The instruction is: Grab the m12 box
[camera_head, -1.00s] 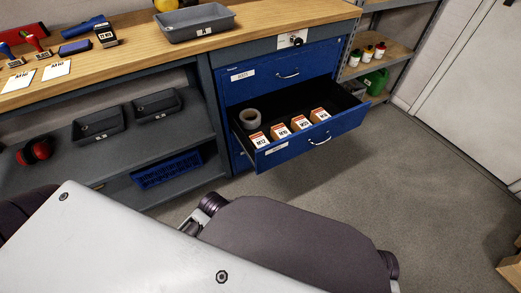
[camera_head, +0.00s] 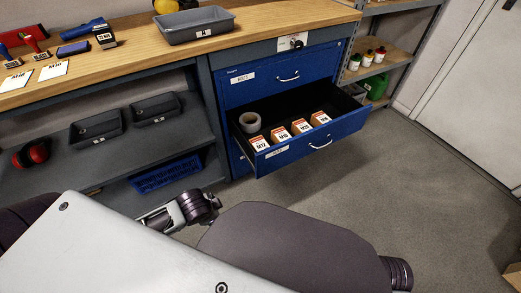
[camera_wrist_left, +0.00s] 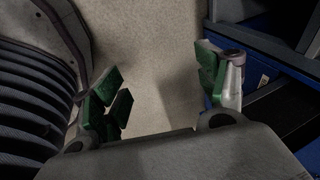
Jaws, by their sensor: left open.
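The m12 box (camera_head: 260,145) is a small orange-and-white carton, leftmost of the row of labelled boxes in the open blue drawer (camera_head: 318,148). My left gripper (camera_wrist_left: 160,92) is open and empty in the left wrist view, with floor between its green-padded fingers. The drawer shows at that view's right edge (camera_wrist_left: 285,103), but I cannot make out the box there. In the head view a gripper (camera_head: 158,217) shows low, in front of the bench and left of the drawer, well apart from the box. My right gripper is not in view.
Other boxes (camera_head: 301,127) stand in a row right of the m12 box, and a tape roll (camera_head: 250,122) lies behind it. The bench top (camera_head: 130,60) and lower shelf (camera_head: 60,165) lie to the left. The floor (camera_head: 400,190) right of the drawer is clear.

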